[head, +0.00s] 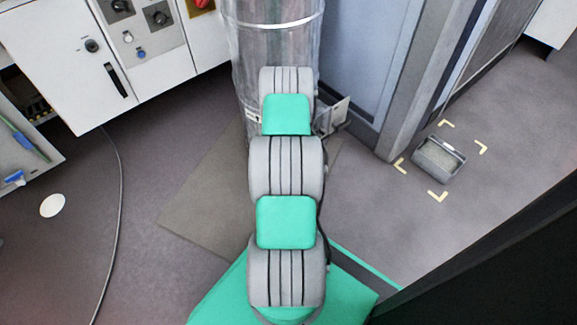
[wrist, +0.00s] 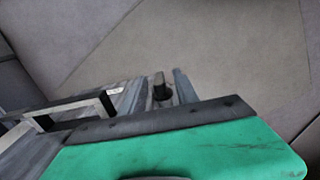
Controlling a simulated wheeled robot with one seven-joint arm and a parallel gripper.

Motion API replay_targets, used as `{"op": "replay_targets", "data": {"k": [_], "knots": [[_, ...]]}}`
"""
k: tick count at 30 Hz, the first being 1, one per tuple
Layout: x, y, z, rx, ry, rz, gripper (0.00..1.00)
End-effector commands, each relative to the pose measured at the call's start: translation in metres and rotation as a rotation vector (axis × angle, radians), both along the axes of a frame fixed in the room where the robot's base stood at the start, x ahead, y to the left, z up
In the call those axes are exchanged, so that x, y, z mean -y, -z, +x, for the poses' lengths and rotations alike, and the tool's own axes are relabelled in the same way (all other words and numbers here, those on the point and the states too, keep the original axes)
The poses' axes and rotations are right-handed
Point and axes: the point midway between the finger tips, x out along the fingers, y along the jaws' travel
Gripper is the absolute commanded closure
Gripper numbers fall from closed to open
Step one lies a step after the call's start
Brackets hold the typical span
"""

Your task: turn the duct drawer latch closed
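In the wrist view a small black upright knob (wrist: 160,88), which looks like the latch, stands on a grey metal face, just beyond a dark strip. An angular bar handle (wrist: 85,108) with a pale tip sits to its left. The green housing of my gripper (wrist: 170,125) with its dark front edge fills the bottom. I cannot make out the fingers clearly, nor whether they touch the knob. In the head view my arm reaches up the middle and hides my gripper and most of the drawer area. A small light metal plate (head: 337,112) shows right of the arm, by the duct (head: 243,70).
White cabinets with controls (head: 140,30) stand at upper left. A grey post (head: 405,85) and a blue-grey panel (head: 360,50) stand at right. A metal tray (head: 438,160) lies between yellow floor corner marks. A cable (head: 118,200) crosses the open floor at left.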

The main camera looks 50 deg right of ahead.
Motion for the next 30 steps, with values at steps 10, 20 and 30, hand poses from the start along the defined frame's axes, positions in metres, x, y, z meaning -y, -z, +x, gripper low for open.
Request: {"op": "replay_targets", "data": {"k": [10,20,30], "knots": [[0.0000,0.0070,0.0002,0.000,0.000,0.000,0.65],[-0.0001,0.0069,0.0002,0.000,0.000,0.000,0.92],[-0.0006,0.0070,0.0002,0.000,0.000,0.002,1.00]]}}
